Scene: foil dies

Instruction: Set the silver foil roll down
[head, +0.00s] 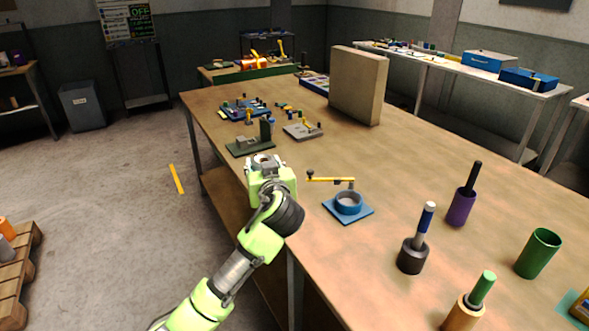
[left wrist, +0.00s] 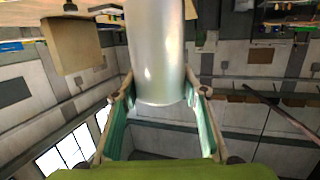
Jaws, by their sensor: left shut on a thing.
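The silver foil roll is a smooth, shiny cylinder (left wrist: 156,50) that fills the top middle of the left wrist view. My left gripper (left wrist: 160,92) has its two fingers on either side of the roll and is shut on it. The roll's far end is cut off by the top of that view. In the head view my left arm reaches up to the table's left edge, with the wrist (head: 268,178) over that edge. The fingers and the roll cannot be made out there. My right gripper is not in view.
On the wooden table (head: 420,175), a blue ring fixture (head: 348,203) with a yellow arm stands right of my wrist. A green-grey fixture (head: 252,143) lies just beyond. Handled tools and a green cup (head: 537,253) stand at the right. A beige block (head: 357,86) stands behind.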

